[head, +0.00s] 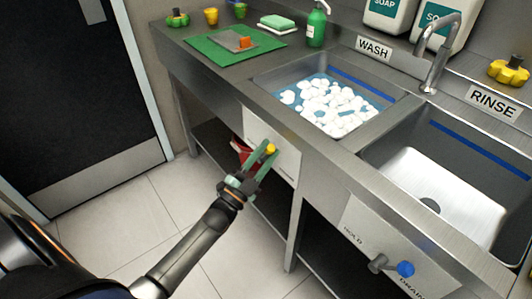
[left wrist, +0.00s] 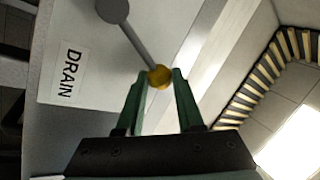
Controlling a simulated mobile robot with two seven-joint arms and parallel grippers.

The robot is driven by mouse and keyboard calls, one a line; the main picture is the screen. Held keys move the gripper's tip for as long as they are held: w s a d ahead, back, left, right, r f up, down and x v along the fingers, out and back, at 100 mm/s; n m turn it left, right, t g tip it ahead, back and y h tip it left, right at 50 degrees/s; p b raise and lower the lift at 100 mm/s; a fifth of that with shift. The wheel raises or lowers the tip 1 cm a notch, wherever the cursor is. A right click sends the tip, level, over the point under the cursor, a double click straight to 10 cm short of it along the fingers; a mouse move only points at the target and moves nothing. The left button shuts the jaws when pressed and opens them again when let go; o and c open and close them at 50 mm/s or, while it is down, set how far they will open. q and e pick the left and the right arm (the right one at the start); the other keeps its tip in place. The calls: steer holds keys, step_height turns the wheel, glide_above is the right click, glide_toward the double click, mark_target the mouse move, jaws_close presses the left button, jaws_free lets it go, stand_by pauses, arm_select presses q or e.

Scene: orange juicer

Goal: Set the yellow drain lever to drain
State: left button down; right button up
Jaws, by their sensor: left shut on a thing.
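The yellow drain lever (head: 270,149) is on a pale panel (head: 262,130) on the sink front, below the wash basin. In the left wrist view its yellow knob (left wrist: 159,77) sits on a grey rod running from a round pivot (left wrist: 112,10). A DRAIN label (left wrist: 68,75) is on the panel, apart from the knob; the rod slants past it. My left gripper (head: 267,158) is shut on the yellow knob, which also shows between its green fingers in the left wrist view (left wrist: 158,88). The HOLD label for this lever is not visible. My right gripper is not in view.
The wash basin (head: 262,80) holds white foam on blue water. The rinse basin (head: 385,160) is at right, with a blue-knobbed lever (head: 405,269) on its front. A red object (head: 238,147) is partly hidden behind my gripper. Floor at left (head: 125,205) is clear.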

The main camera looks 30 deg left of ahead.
arm_select(q)
steer(key=shift+f, duration=0.1)
steer(key=c, duration=0.9)
jaws_free()
steer(key=shift+c, duration=0.2)
steer(key=shift+o, duration=0.6)
steer(key=v, duration=1.2)
steer(key=shift+s, duration=0.25)
steer(key=shift+f, duration=0.1)
